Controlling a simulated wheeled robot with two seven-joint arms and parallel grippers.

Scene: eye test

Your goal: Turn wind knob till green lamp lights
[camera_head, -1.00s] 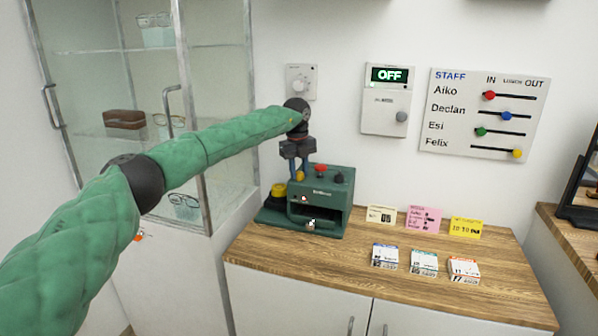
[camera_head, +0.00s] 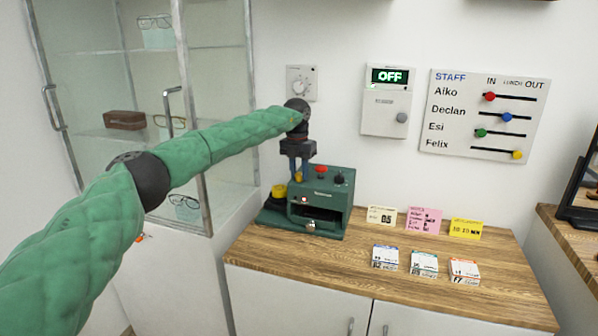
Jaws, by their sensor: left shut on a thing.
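A dark green machine (camera_head: 345,205) stands on the left end of the wooden counter. Its top carries a red knob (camera_head: 320,169), a black knob (camera_head: 339,178) and a small yellow knob (camera_head: 299,177). A larger yellow round part (camera_head: 279,191) sits at its left side. My left gripper (camera_head: 298,175) points straight down at the top left of the machine, shut on the small yellow knob, which its fingers partly hide. A small pale reddish spot (camera_head: 304,200) shows on the front; I see no green lamp lit on the machine. My right gripper is not in view.
The wooden counter (camera_head: 330,262) holds several small cards and card stacks to the right of the machine. On the wall are a dial plate (camera_head: 302,83), a panel reading OFF (camera_head: 386,120) and a staff board (camera_head: 455,130). A glass cabinet (camera_head: 215,110) stands at the left.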

